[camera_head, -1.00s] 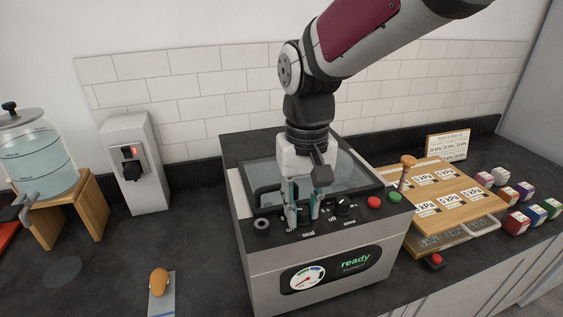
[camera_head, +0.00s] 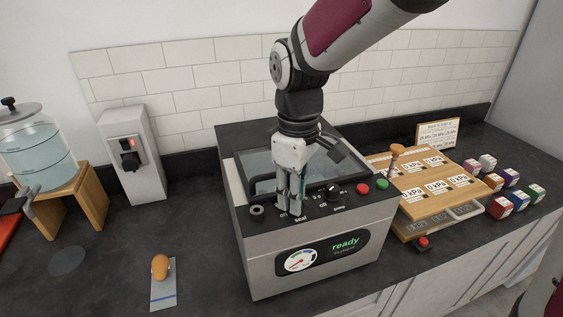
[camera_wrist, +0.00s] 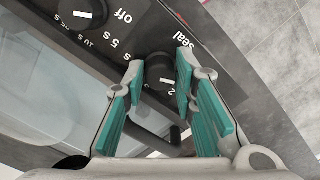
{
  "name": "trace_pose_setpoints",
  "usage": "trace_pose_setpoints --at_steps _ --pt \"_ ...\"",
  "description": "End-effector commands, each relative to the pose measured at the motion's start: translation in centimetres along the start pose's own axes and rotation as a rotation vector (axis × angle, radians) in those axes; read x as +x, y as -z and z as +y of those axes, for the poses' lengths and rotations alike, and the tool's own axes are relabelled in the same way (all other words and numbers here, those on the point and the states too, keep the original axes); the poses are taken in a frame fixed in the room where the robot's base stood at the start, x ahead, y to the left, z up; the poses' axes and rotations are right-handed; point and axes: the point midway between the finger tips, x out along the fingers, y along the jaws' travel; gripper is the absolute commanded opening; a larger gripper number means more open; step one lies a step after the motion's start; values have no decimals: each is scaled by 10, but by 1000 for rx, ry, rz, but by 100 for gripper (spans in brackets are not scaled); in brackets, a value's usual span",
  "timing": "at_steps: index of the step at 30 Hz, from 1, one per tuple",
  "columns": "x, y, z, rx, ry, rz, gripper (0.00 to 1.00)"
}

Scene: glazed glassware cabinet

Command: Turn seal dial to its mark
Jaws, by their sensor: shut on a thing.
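The seal dial (camera_wrist: 160,76) is a small dark round knob with a white pointer line, beside the printed word "seal" in the wrist view. My gripper (camera_wrist: 158,68) has its teal-padded fingers closed around this knob, one on each side. In the head view my gripper (camera_head: 290,208) points straight down onto the front control strip of the steel machine (camera_head: 262,268). The fingers hide the dial there. Numbers are printed around the dial, but most are covered by the fingers, so I cannot tell which mark the pointer meets.
Another dial (camera_head: 333,189) stands just right of my fingers, with red (camera_head: 363,188) and green (camera_head: 382,184) buttons beyond it. A black round fitting (camera_head: 257,210) is at the strip's left. The machine's display (camera_head: 346,244) reads "ready".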

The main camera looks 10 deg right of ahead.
Motion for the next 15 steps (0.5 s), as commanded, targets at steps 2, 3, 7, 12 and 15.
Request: trace_pose_setpoints --at_steps 2,3,7,12,15 --pt "-1 1 0 -28 -1 4 0" --pt "-1 1 0 -39 -1 4 0" --pt "-1 1 0 -64 -2 4 0" --pt "-1 1 0 -78 -2 4 0" --pt "-1 1 0 -79 -2 4 0"
